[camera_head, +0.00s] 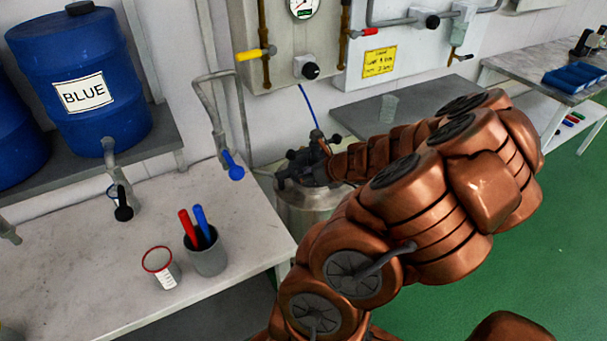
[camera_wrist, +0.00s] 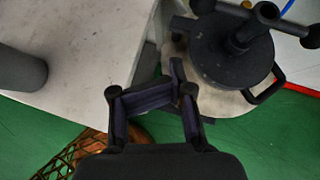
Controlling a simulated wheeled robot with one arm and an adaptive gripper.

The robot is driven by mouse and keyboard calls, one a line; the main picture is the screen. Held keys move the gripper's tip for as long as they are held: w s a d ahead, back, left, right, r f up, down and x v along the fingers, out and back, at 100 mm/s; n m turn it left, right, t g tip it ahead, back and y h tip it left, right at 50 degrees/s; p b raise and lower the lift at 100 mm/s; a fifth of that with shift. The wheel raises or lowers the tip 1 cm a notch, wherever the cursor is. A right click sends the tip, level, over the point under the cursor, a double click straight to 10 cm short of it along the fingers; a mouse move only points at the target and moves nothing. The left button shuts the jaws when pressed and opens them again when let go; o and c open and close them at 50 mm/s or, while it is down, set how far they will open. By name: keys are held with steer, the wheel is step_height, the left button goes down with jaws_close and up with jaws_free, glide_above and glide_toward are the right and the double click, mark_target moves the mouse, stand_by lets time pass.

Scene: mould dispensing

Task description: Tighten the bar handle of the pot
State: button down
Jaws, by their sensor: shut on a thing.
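The visible knobs of the bar handle are apart from the fingertips. In the head view my arm hides part of the pot, and my gripper is at the lid.
A blue barrel (camera_head: 80,80) stands on a shelf. A blue-handled tap (camera_head: 233,165) hangs near the pot. Green floor is clear at right.

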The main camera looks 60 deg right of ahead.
steer(key=shift+s+a+r, duration=0.9)
steer(key=shift+s+r, duration=0.2)
steer(key=shift+s, duration=0.05)
